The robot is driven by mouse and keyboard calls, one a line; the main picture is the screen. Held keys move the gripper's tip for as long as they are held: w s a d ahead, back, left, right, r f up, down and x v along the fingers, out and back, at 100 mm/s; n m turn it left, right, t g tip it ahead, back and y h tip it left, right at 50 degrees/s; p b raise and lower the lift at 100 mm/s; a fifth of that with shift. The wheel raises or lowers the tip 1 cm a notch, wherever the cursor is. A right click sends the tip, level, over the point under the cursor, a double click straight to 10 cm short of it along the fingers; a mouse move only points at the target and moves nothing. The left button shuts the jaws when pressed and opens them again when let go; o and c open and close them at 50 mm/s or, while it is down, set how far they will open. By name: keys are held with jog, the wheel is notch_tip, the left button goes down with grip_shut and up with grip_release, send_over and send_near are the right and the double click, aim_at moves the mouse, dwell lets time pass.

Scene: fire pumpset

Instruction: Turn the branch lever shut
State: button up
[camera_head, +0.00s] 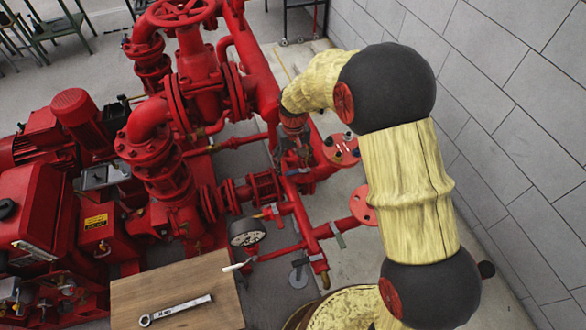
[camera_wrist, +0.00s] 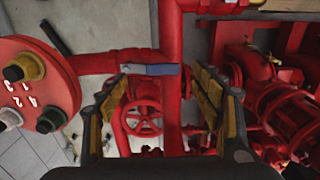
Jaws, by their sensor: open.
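In the wrist view a flat blue-grey lever (camera_wrist: 148,69) lies sideways, roughly in line with a red branch pipe (camera_wrist: 100,62) at its left. Its right end is close to an upright red pipe (camera_wrist: 173,35). My gripper (camera_wrist: 159,75) is open, with one finger on each side of the lever. I see no clear contact between the fingers and the lever. In the head view my gripper (camera_head: 297,155) is low among the red pipes, and I cannot make out the lever there for certain.
A red handwheel (camera_wrist: 143,118) sits just below the lever in the wrist view. A red round plate with numbered caps (camera_wrist: 30,85) is at the left. In the head view a wooden table (camera_head: 190,290) bears a wrench (camera_head: 176,310). A grey block wall (camera_head: 500,110) stands at the right.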

aim_at(293, 172)
jog(key=shift+f, duration=1.5)
jog(key=shift+c, duration=0.8)
jog(key=c, duration=1.5)
